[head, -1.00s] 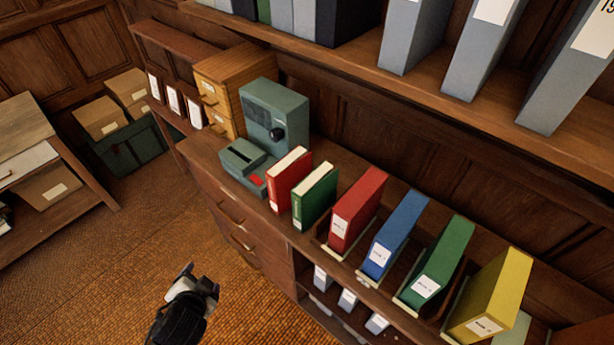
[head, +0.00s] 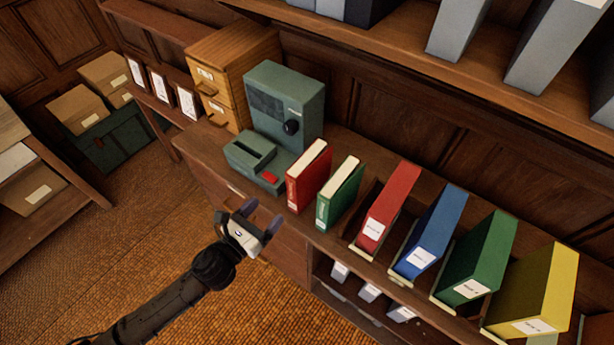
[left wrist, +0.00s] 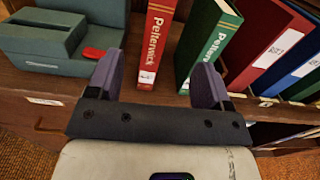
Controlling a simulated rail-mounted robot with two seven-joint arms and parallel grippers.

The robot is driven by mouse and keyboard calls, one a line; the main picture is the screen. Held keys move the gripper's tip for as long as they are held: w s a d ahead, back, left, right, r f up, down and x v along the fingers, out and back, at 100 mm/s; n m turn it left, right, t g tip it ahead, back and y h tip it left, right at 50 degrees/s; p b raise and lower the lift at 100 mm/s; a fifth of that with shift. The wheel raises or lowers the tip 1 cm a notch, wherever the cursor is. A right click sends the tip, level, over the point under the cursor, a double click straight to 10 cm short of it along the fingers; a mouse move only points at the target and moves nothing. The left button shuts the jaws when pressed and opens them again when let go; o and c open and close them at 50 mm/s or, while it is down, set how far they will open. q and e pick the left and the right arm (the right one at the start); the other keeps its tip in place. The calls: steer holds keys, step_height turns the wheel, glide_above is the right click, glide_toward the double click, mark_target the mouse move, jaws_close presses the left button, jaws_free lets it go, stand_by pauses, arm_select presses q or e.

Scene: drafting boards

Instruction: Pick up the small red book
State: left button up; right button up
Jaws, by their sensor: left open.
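The small red book (head: 308,176) stands upright on the cabinet top, between a green machine and a small green book (head: 339,193). In the left wrist view the red book (left wrist: 156,45) shows its spine, lettered "Pelkenwick", between my fingers and a little beyond them. My left gripper (head: 262,217) is open and empty in front of the cabinet's front edge, facing the red book and apart from it. In the left wrist view its two purple fingers (left wrist: 156,82) are spread, with the right one near the small green book (left wrist: 209,45). My right gripper is not in view.
The green machine (head: 284,108) with a red key stands close left of the red book. Red, blue, green and yellow binders (head: 432,232) stand in holders to the right. A shelf (head: 480,95) overhangs the back. The floor (head: 150,260) in front is clear.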

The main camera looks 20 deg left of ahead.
mark_target(299, 177)
arm_select(q)
steer(key=x, duration=0.7)
steer(key=p+x, duration=0.1)
steer(key=x, duration=0.5)
steer(key=shift+w+d+f, duration=0.1)
steer(key=shift+w+f, duration=0.1)
steer(key=shift+w, duration=0.15)
steer(key=shift+c, duration=0.3)
jaws_close()
stand_by(0.3)
steer(key=shift+d+r, duration=0.1)
steer(key=shift+r, duration=0.05)
